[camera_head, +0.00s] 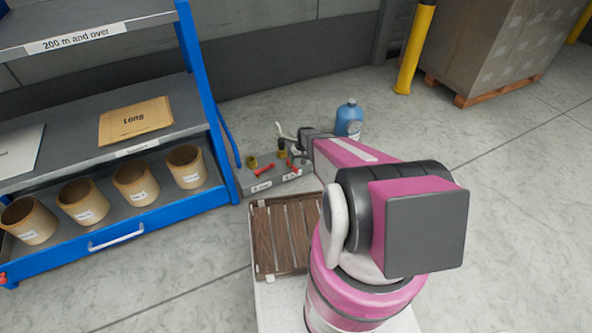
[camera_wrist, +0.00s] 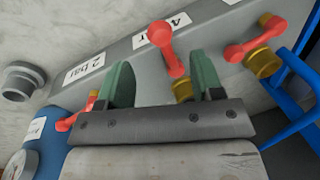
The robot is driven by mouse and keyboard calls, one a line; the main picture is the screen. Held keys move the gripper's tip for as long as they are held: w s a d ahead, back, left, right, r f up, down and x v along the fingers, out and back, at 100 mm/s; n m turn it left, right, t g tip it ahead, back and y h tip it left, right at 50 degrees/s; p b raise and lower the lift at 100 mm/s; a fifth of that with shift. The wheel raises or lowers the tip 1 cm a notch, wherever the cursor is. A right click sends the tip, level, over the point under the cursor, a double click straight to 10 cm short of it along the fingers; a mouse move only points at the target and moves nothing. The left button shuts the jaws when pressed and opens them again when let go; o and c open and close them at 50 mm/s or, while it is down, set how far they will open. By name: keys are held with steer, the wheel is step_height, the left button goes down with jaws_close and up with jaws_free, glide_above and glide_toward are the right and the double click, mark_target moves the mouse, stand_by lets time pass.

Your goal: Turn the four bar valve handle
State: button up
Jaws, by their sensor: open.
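A grey valve manifold with white labels (camera_wrist: 120,58) fills the upper wrist view; it also stands on the floor in the head view (camera_head: 275,182). The red handle (camera_wrist: 175,62) on a brass stem, beside the partly covered "4" label (camera_wrist: 168,27), is the four bar one. My gripper (camera_wrist: 162,65) is open, with one green finger on either side of this handle in the picture. Whether the fingers touch it I cannot tell. A second red handle (camera_wrist: 255,42) is at the right. A third (camera_wrist: 72,120) is by the left finger, near the "2 bar" label (camera_wrist: 84,70), partly hidden.
A blue shelf rack (camera_head: 210,100) stands close left of the manifold, with blue tubing (camera_wrist: 290,125) near the gripper's right. A blue bottle (camera_head: 349,120) stands behind. A slatted wooden crate (camera_head: 258,240) is in front.

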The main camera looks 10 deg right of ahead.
mark_target(296, 168)
steer(key=f, duration=0.4)
steer(key=a+f, duration=0.1)
steer(key=f, duration=0.1)
steer(key=shift+a+f, duration=0.1)
steer(key=shift+f, duration=0.2)
jaws_close()
